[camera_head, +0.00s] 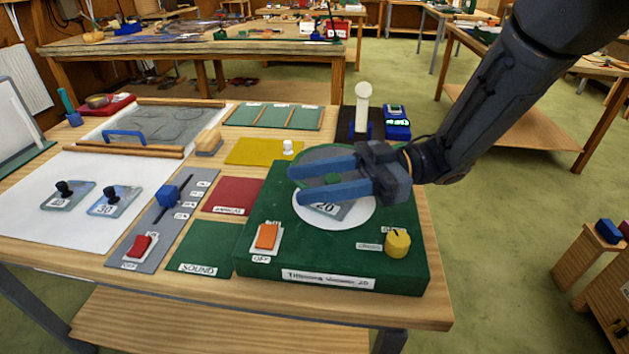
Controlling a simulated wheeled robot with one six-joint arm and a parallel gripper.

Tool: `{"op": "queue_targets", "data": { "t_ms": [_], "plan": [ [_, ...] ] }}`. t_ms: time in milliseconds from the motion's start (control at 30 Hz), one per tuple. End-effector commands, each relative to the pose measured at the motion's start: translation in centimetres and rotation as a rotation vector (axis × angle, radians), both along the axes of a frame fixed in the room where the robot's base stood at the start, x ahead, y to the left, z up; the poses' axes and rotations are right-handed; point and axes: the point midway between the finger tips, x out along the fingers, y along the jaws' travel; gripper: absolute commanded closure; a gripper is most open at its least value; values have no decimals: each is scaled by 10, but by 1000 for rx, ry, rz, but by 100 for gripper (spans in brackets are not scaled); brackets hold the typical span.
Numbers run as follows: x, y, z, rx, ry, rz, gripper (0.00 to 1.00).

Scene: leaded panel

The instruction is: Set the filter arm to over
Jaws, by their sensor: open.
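The green box (260,215) stands at the right of the table, with a white disc (362,212) on its top. A glass piece marked 20 (325,209) lies on the disc. A round translucent plate (318,154), which looks like the filter, shows behind and partly under my gripper. A small green knob (333,178) shows between the fingers. My gripper (296,183) is open, its two blue fingers pointing left above the disc. I cannot tell whether the fingers touch the knob. The filter's mount and its arm are mostly hidden by my gripper.
The box carries an orange switch (267,236) and a yellow dial (397,243). A white post (362,105) and a blue device (397,122) stand behind it. Glass pieces with black knobs, a grey slider panel (150,247) and colored mats lie to the left.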

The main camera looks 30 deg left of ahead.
Motion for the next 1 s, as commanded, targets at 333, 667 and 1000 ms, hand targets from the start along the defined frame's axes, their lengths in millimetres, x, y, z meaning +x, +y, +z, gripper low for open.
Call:
{"op": "queue_targets", "data": {
  "t_ms": [333,667,1000],
  "plan": [
    [27,-23,-2,1,-2,-4,58],
    [57,-51,-1,1,-1,-1,58],
    [59,-53,0,0,0,0,58]
  ]
}}
